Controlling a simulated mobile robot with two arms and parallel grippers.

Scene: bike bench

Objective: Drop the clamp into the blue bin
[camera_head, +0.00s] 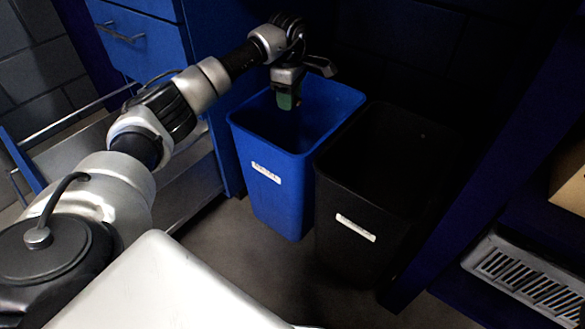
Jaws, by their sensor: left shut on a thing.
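The blue bin (267,205) stands upright on the floor in the middle of the view, with a white label on its front and its top open. My left arm reaches in from the left. My left gripper (287,88) is over the bin's opening, toward its back left. It is shut on the clamp (285,101), a small dark green piece that hangs below the fingers. The clamp's lower end shows against the inside of the bin; I cannot tell whether it is below the rim. My right gripper is not in view.
A black bin (350,231) with a white label stands close against the blue bin's right side. A blue cabinet (146,42) with drawers is behind my arm, with an open drawer low at left. A grey vented box (525,277) is at lower right.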

